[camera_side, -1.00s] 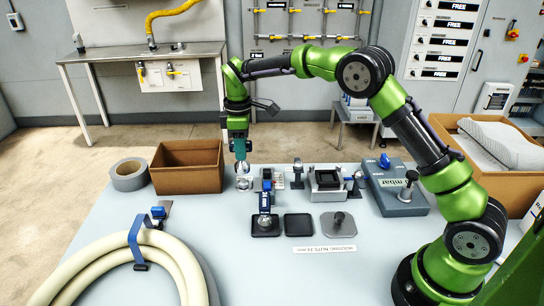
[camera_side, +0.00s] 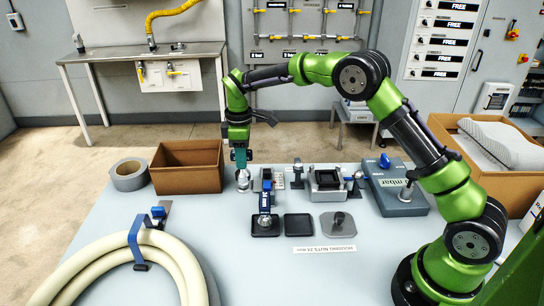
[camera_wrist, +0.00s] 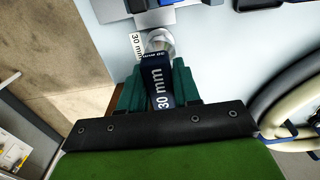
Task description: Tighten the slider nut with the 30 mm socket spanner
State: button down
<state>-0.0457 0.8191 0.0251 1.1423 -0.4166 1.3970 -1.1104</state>
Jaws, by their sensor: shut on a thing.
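My gripper (camera_side: 241,160) is low over the back left of the table. In the wrist view its teal fingers (camera_wrist: 158,92) are shut on the dark blue handle of the 30 mm socket spanner (camera_wrist: 160,85), which is marked "30 mm". A round silver part (camera_wrist: 159,40) shows beyond the handle; it also shows below the fingers in the side view (camera_side: 243,182). I cannot tell whether the spanner is touching what is under it. The slider nut cannot be made out in either view.
A brown box (camera_side: 187,167) and tape roll (camera_side: 128,175) stand left. A blue tool (camera_side: 265,203) stands on a black pad just in front. A small metal device (camera_side: 328,184) and a grey-blue unit (camera_side: 397,192) lie to the right. A coiled hose (camera_side: 85,254) fills the front left.

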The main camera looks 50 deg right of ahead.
jog(key=shift+f, duration=1.35)
dwell(0.7)
jog(key=m, duration=0.3)
jog(key=shift+m, duration=0.3)
jog(key=shift+m, duration=1.8)
